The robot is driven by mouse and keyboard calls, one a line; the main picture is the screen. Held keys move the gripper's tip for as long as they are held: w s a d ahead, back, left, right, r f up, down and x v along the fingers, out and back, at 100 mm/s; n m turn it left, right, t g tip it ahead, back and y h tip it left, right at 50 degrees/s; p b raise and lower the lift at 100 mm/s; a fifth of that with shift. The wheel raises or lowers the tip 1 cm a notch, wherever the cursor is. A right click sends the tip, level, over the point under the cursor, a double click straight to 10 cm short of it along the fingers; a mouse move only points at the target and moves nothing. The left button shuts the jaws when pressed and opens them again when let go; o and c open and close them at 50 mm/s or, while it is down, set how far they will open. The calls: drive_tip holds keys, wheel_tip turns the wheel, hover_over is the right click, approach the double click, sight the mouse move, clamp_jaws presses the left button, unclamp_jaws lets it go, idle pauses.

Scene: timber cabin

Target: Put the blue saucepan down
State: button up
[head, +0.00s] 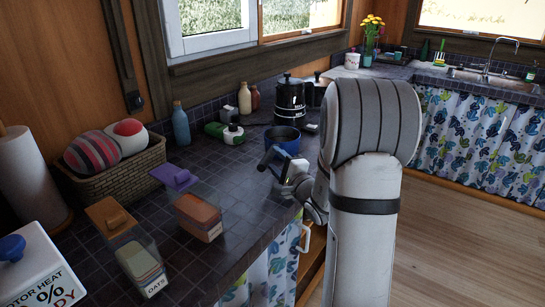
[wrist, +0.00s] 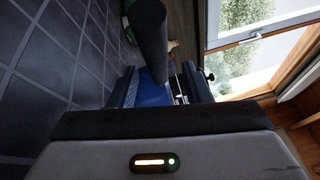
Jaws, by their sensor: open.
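The blue saucepan (head: 283,137) stands upright on the dark tiled counter (head: 240,172), as far as the head view shows. My gripper (head: 276,163) is just in front of it, low over the counter near its front edge. In the wrist view my gripper (wrist: 160,84) has its fingers apart, with a blue surface, likely the saucepan (wrist: 152,93), between and beyond them. A dark rounded bar, probably its handle, reaches up across that view. I cannot tell whether the fingers touch it. My arm hides part of the counter to the right.
A black kettle (head: 290,98) stands behind the saucepan, with a green-and-white item (head: 224,132) to its left. Lidded containers (head: 199,217) and a wicker basket (head: 118,172) are nearer left. Some bare counter lies between the containers and the saucepan.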

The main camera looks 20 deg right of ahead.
drive_tip(key=s, duration=0.2)
drive_tip(key=s+d, duration=0.1)
drive_tip(key=s, duration=0.5)
drive_tip(key=shift+d+f+b, duration=0.15)
drive_tip(key=shift+f+b, duration=0.15)
drive_tip(key=shift+b, duration=0.05)
